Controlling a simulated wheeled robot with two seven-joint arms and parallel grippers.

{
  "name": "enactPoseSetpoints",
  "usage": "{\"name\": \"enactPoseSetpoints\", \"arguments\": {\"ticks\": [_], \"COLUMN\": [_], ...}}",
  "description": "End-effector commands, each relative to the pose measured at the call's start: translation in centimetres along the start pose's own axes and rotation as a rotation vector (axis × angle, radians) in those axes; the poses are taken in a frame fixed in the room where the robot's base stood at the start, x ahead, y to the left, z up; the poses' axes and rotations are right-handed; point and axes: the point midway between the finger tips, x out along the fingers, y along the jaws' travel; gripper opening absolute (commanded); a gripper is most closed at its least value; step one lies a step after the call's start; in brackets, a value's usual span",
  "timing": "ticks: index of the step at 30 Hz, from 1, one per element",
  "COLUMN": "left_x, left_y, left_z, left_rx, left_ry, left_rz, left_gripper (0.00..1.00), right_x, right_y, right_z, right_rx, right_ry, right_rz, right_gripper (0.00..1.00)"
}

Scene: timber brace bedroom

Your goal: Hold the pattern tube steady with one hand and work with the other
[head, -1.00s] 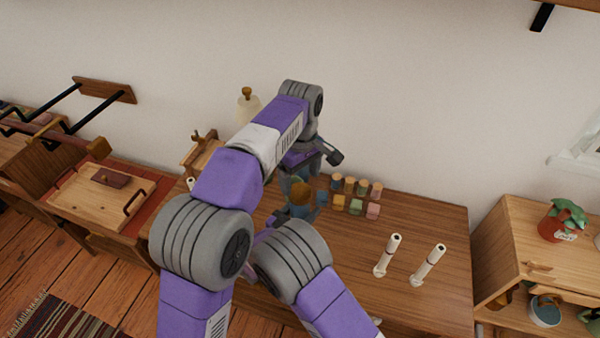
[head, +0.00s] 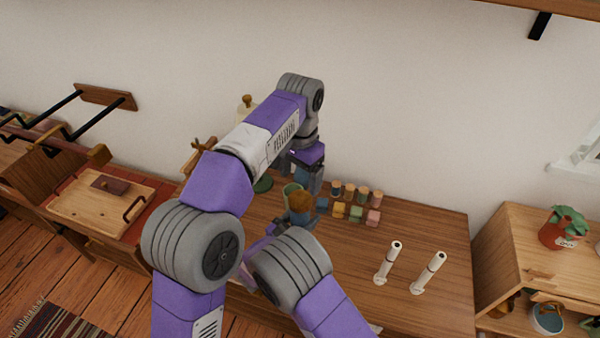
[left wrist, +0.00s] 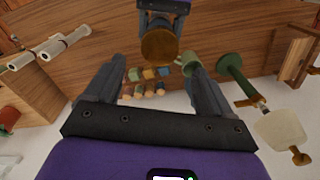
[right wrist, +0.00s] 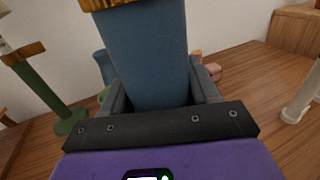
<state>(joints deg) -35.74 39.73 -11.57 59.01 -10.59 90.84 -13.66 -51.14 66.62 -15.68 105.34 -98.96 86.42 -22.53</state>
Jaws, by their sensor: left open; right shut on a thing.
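The pattern tube (right wrist: 150,50) is blue with a brown-gold cap. In the right wrist view it stands between the fingers of my right gripper (right wrist: 157,85), which is shut on it. In the head view the cap (head: 300,202) shows above the table, and most of the tube is hidden.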

Motion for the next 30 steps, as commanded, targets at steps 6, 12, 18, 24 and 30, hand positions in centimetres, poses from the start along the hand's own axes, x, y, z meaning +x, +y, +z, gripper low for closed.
{"name": "enactPoseSetpoints", "arguments": {"ticks": [6, 12, 18, 24, 30], "left_x": [2.9, 5.9, 7.5, 7.7, 7.6], "left_y": [0.0, 0.0, 0.0, 0.0, 0.0], "left_z": [0.1, 0.1, 0.0, 0.0, 0.0], "left_rx": [0.002, 0.0, -0.001, -0.001, -0.001], "left_ry": [-0.004, -0.003, -0.001, 0.0, 0.0], "left_rz": [0.001, 0.001, 0.001, 0.001, 0.001], "left_gripper": [0.83, 0.83, 0.83, 0.83, 0.68], "right_x": [0.0, 0.0, 0.0, 0.0, 0.0], "right_y": [0.0, 0.0, 0.0, 0.0, 0.0], "right_z": [0.0, 0.0, 0.0, 0.0, 0.0], "right_rx": [-0.001, -0.001, -0.001, -0.001, -0.001], "right_ry": [0.001, 0.001, 0.001, 0.001, 0.001], "right_rz": [0.0, 0.0, 0.0, 0.0, 0.0], "right_gripper": [0.0, 0.0, 0.0, 0.0, 0.0]}}
